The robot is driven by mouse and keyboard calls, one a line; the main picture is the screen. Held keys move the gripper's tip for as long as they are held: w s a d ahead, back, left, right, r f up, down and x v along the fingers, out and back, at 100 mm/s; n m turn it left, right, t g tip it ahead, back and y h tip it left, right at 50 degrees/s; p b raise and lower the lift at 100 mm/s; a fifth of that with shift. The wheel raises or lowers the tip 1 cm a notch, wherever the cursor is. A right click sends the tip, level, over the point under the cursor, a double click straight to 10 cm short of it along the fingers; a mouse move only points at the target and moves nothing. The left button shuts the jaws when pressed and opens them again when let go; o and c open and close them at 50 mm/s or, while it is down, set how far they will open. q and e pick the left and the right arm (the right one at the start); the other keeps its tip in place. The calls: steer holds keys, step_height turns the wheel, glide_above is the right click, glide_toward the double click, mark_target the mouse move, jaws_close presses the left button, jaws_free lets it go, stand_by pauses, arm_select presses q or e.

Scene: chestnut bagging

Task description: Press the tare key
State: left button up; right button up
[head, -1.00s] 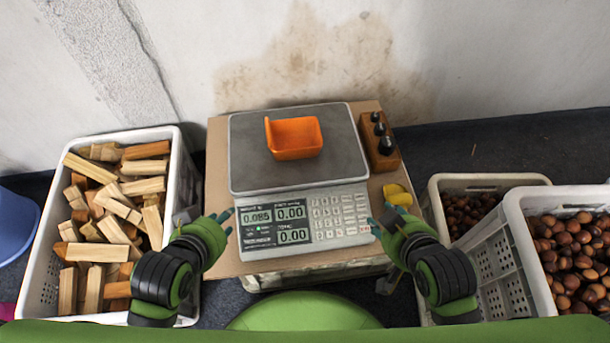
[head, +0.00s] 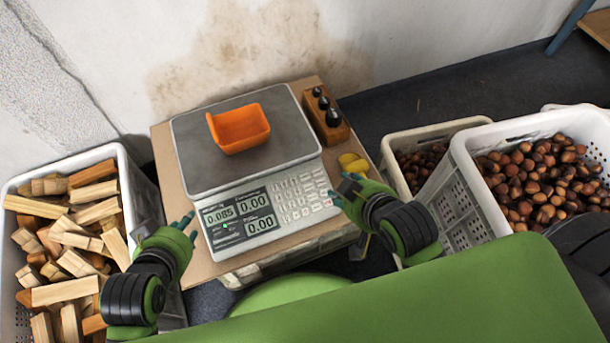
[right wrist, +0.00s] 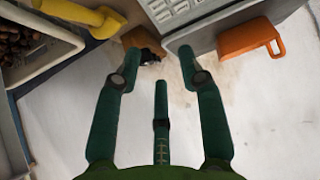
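The grey scale (head: 194,172) stands on a board, its keypad (head: 300,196) at the right of its front panel. The display (head: 222,214) reads 0.085 in one window and 0.00 in two others. The tare key cannot be made out among the small keys. An orange scoop (head: 238,128) rests on the pan; it also shows in the right wrist view (right wrist: 246,38). My right gripper (head: 343,187) is open and empty, just right of the keypad. Its spread fingers show in the right wrist view (right wrist: 156,74). My left gripper (head: 185,224) appears open and empty, left of the display.
A wooden block with dark weights (head: 325,115) and a yellow object (head: 353,163) lie right of the scale. A crate of wood pieces (head: 138,190) stands left. Chestnut crates (head: 478,193) stand right, close to my right arm.

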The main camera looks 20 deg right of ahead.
jaws_close()
stand_by(1.0)
